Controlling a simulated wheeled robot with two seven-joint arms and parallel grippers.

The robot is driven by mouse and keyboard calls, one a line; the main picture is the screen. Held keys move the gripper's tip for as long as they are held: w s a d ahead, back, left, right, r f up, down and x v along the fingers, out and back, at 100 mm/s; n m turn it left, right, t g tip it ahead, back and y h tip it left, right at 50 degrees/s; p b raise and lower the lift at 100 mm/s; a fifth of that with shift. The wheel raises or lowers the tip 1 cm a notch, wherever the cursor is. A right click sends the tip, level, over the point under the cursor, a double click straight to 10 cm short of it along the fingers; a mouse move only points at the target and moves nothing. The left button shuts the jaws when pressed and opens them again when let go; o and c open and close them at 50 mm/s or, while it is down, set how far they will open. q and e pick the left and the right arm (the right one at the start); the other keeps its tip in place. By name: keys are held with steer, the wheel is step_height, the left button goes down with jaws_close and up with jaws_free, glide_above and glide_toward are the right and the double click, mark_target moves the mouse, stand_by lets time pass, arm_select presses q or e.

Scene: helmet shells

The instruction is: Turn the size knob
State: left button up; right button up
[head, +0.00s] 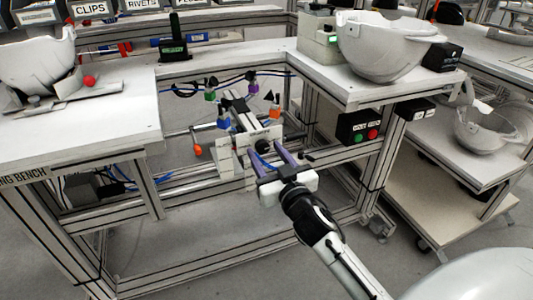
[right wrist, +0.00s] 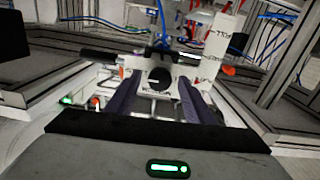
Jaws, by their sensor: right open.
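The size knob (head: 263,146) is a dark round knob on the front of a pale fixture (head: 243,153) in the gap of the bench. In the right wrist view the knob (right wrist: 159,77) is near the middle, with a small label below it. My right gripper (head: 270,157) is in front of the fixture, its two purple-grey fingers spread apart. In the right wrist view my right gripper's fingers (right wrist: 158,86) stand to the left and right of the knob. Nothing is held between them. I cannot tell how far the tips are from the knob. My left gripper is out of view.
White helmet shells rest on the bench at left (head: 38,60) and right (head: 385,48). A box with green and red buttons (head: 358,127) hangs right of the fixture. An orange-tipped lever (head: 197,149) is left of it. A cart (head: 430,192) stands at right.

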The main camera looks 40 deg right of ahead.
steer(key=shift+w, duration=0.15)
steer(key=c, duration=1.1)
steer(key=shift+o, duration=0.3)
